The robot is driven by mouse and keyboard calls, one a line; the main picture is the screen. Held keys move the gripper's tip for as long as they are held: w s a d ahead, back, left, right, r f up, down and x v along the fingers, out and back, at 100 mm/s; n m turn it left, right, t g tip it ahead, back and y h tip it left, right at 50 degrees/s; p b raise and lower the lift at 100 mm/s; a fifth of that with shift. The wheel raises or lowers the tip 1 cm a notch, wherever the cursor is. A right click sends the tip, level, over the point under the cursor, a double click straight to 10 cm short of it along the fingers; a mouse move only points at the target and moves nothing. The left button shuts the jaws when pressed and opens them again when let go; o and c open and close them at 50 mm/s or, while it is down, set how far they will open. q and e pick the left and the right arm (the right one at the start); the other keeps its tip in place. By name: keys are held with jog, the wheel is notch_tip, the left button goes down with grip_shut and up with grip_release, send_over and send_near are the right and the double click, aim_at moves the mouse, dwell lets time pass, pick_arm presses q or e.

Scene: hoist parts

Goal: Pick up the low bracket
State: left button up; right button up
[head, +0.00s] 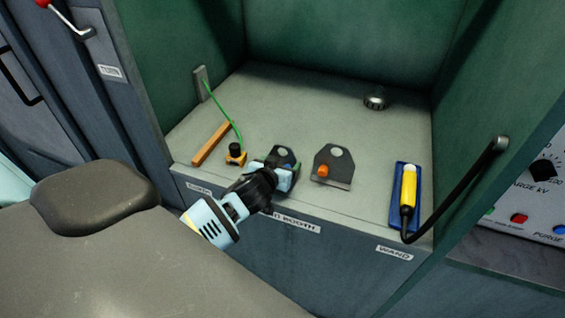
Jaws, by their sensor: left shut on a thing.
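A dark bracket (283,154) with a round hole sits at the front of the booth floor, in the middle of the head view. My left gripper (284,177) comes in from the lower left and is shut on this bracket, covering its lower part. A second dark bracket (341,158) with a round hole and an orange knob stands just to the right, apart from the gripper. The pictures do not make clear which is called low. My right gripper is not in view.
To the left are an orange bar (211,143), a small orange clamp with a black knob (236,155) and a green cable (222,109). To the right a yellow wand (408,186) lies on a blue holder. A dark ring (376,97) lies at the back. The middle floor is clear.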

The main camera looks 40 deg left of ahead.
pick_arm(q)
jog(key=shift+r, duration=0.2)
jog(key=shift+r, duration=1.75)
jog(key=s+d+r, duration=0.1)
jog(key=s+d, duration=0.9)
jog(key=s, duration=0.2)
jog(key=shift+d+b, duration=0.35)
jog(key=shift+r, duration=0.15)
notch_tip(320, 180, up, 9)
jog(key=w+d+m+h, duration=0.1)
jog(key=d+m+h, duration=0.1)
jog(key=h, duration=0.1)
jog(key=shift+w+d+m, duration=0.25)
jog(key=shift+d+m, duration=0.05)
jog(key=shift+d, duration=0.1)
jog(key=shift+d, duration=0.1)
